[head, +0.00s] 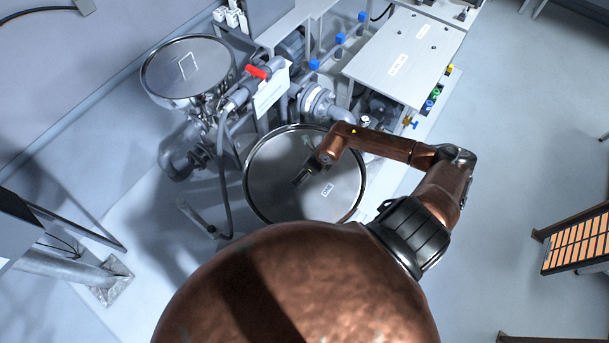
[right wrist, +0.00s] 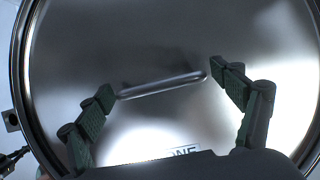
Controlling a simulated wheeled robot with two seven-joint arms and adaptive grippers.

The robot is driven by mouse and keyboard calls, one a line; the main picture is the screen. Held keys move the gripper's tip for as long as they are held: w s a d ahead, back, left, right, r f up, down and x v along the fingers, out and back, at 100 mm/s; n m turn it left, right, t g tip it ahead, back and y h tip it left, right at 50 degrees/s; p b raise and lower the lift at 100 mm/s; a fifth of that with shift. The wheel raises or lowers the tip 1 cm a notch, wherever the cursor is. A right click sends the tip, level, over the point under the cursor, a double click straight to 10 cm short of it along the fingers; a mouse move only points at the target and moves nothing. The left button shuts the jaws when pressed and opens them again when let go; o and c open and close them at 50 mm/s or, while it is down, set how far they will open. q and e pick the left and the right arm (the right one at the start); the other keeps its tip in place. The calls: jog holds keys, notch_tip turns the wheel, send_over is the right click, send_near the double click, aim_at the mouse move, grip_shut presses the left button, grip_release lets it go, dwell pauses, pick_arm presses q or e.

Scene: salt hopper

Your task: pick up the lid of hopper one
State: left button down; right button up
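The lid of hopper one (head: 272,190) is a round, shiny metal disc in the middle of the head view, under my right arm. It fills most of the right wrist view (right wrist: 180,35). A label (right wrist: 182,150), partly hidden by my gripper's body, ends in "NE". The lid's bar handle (right wrist: 165,85) lies across the space between my right gripper's fingers. My right gripper (head: 300,178) is over the lid with its fingers spread, one near each end of the handle. I cannot tell whether they touch it.
A second round lid (head: 188,66) with a handle tops another hopper at the upper left. Pipes, a red-handled valve (head: 256,71) and a grey cabinet (head: 405,55) stand behind hopper one. A hose (head: 224,180) runs to its left. The floor at right is mostly clear.

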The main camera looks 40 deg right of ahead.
jog(key=c, duration=1.7)
jog(key=shift+c, duration=0.7)
jog(key=shift+w+r, duration=0.1)
jog(key=shift+r, duration=0.1)
